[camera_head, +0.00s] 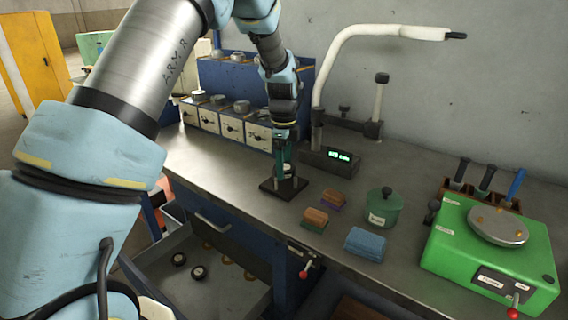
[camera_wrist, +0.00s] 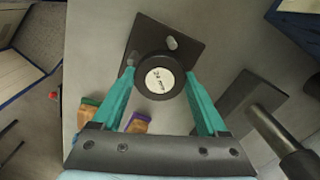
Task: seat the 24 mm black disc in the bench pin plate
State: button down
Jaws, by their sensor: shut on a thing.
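My gripper (camera_wrist: 160,85) points down over the bench and is shut on the black disc (camera_wrist: 160,92), a round black piece with a white label reading 24 mm. In the wrist view its teal fingers lie on either side of the disc. The bench pin plate (camera_wrist: 185,39), a dark square plate with slots, lies directly below the disc. In the head view the gripper (camera_head: 285,172) stands over the plate (camera_head: 272,187). The disc hides the middle of the plate, so I cannot tell whether it touches the plate or is on a pin.
Orange-topped blocks (camera_head: 316,216), a green lidded pot (camera_head: 384,212) and a blue block (camera_head: 365,243) lie to the right on the bench. A green machine (camera_head: 450,250) stands further right. An open drawer (camera_head: 215,285) below holds several discs. A lamp post (camera_head: 318,110) rises behind.

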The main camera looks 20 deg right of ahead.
jog(key=shift+a+f+p, duration=0.45)
jog(key=shift+a+f, duration=0.05)
jog(key=shift+a, duration=0.15)
dwell(0.3)
jog(key=shift+s+a+f+b, duration=0.1)
jog(key=shift+a+f+b, duration=0.05)
jog(key=shift+f+b, duration=0.5)
dwell(0.6)
jog(key=shift+c, duration=1)
grip_release()
jog(key=shift+f, duration=0.15)
jog(key=shift+w+d+r+p, duration=0.1)
jog(key=shift+w+r+p, duration=0.05)
jog(key=shift+r+p, duration=0.6)
jog(key=shift+w+d+r+p, duration=0.1)
jog(key=shift+r+p, duration=0.55)
jog(key=shift+r, duration=0.2)
jog(key=shift+s+a+r+p, duration=0.1)
jog(key=shift+r+p, duration=0.4)
jog(key=shift+r, duration=0.45)
jog(key=shift+s+d+r+p, duration=0.15)
jog(key=shift+r+p, duration=0.3)
jog(key=shift+r, duration=0.25)
jog(key=shift+w+d+r+p, duration=0.1)
jog(key=shift+r+p, duration=0.3)
jog(key=shift+r, duration=0.25)
jog(key=shift+s+r+p, duration=0.15)
jog(key=shift+r+p, duration=1)
jog(key=shift+r, duration=0.7)
